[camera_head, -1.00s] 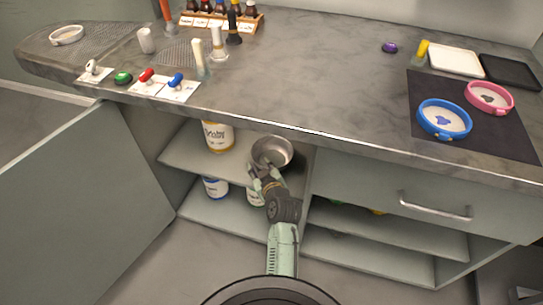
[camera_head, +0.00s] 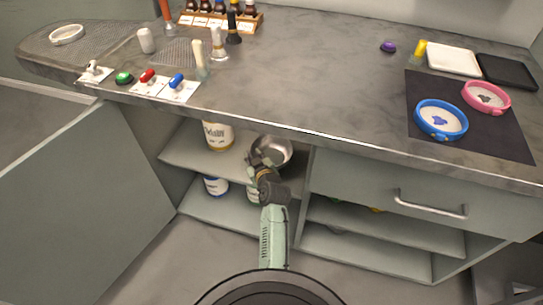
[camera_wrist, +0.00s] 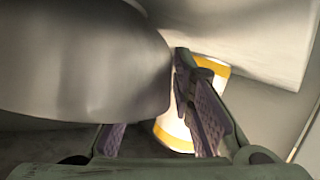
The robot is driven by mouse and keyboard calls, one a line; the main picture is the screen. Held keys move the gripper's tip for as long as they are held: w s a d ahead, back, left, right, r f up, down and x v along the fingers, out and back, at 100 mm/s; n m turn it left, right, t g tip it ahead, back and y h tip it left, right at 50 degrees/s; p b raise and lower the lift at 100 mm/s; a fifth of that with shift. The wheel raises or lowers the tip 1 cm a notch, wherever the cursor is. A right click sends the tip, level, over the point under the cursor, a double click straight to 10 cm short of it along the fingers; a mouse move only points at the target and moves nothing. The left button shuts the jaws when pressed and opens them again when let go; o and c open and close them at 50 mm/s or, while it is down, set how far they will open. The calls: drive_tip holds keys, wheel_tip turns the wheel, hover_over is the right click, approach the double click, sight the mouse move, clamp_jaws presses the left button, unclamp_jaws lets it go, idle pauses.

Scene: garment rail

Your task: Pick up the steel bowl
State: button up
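The steel bowl (camera_head: 277,148) sits on the upper shelf of the open cabinet under the counter, right of a white jar. My gripper (camera_head: 258,164) is at the bowl's near left side and hides part of it. In the wrist view the bowl (camera_wrist: 80,60) fills the upper left. My gripper (camera_wrist: 155,105) is open there, with the bowl's side reaching between the fingers. The left finger's tip is hidden by the bowl; the right finger stands clear to the right. I cannot tell whether either finger touches it.
A white jar with a yellow band (camera_head: 218,135) stands left of the bowl; it shows behind the right finger in the wrist view (camera_wrist: 175,132). More jars (camera_head: 215,186) stand on the lower shelf. The counter edge (camera_head: 330,138) overhangs the shelf. The cabinet door (camera_head: 85,205) stands open at left.

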clamp_jaws()
idle(0.5)
